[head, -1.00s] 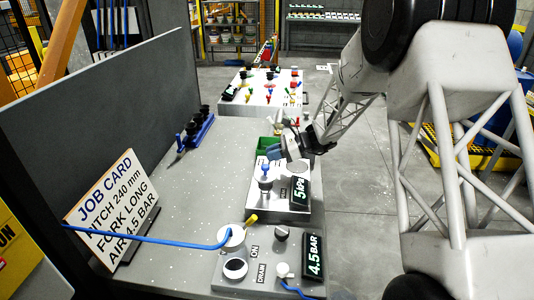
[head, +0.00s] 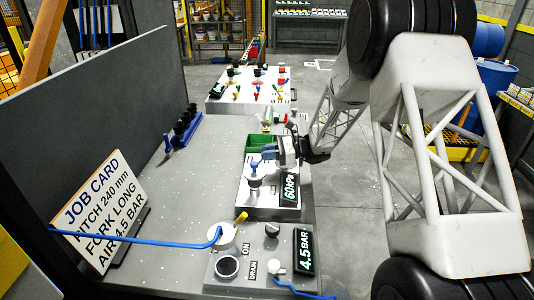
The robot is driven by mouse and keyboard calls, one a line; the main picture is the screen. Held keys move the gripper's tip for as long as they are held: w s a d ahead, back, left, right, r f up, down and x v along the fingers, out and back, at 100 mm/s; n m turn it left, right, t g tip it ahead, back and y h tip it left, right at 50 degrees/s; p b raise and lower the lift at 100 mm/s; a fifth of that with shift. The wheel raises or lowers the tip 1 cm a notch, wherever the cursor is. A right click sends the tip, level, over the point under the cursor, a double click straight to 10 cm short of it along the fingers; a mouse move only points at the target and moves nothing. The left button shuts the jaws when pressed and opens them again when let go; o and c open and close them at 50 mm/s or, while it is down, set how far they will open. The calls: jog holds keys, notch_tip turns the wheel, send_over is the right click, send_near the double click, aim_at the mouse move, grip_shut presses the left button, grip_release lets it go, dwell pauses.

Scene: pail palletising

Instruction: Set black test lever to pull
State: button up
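The middle panel (head: 262,208) carries a small black fitting with a blue top (head: 255,182) on a pale disc. I cannot make out whether this is the black test lever or whether the lever is hidden by my gripper. The panel's display (head: 289,188) reads 60 kPa in green. My gripper (head: 270,152) is over the back part of this panel, its bluish fingertips pointing left, beside a green bin. It is small and partly blended with the panel, so I cannot tell whether its fingers are open or shut, or whether it touches anything.
The front panel (head: 225,285) has a yellow-handled valve (head: 240,218), a dark knob and a 4.5 BAR display (head: 304,251). A job card (head: 98,212) stands at left. A green bin (head: 258,142) and a back panel (head: 215,104) with coloured levers lie beyond. A grey wall bounds the left.

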jog(key=o, duration=0.4)
jog(key=shift+d, duration=0.1)
jog(key=shift+w+d+r, duration=0.1)
jog(key=shift+w+d, duration=0.1)
jog(key=shift+d, duration=1.05)
jog(key=shift+w+d+r, duration=0.1)
jog(key=shift+w+d, duration=0.1)
jog(key=shift+d, duration=1.1)
jog(key=shift+w+d, duration=0.2)
jog(key=shift+d, duration=1.05)
jog(key=s+d+r+n+h, duration=0.2)
jog(key=s+r+n+h, duration=0.2)
jog(key=s+r, duration=0.55)
jog(key=s+d+r+n+h, duration=0.3)
jog(key=s+r+h, duration=0.1)
jog(key=s, duration=1)
jog(key=s+d+r+n+t+h, duration=0.1)
jog(key=s+d+n+h, duration=0.1)
jog(key=s, duration=0.6)
jog(key=s+d+r+n+t+h, duration=0.1)
jog(key=s+d+n+t+h, duration=0.1)
jog(key=s, duration=0.6)
jog(key=s+d+n+t+h, duration=0.2)
jog(key=s+d+n+h, duration=0.1)
jog(key=s+d+h, duration=0.2)
jog(key=s+d, duration=0.2)
jog(key=s, duration=0.2)
jog(key=shift+d+r+n, duration=0.3)
jog(key=shift+r+n, duration=0.1)
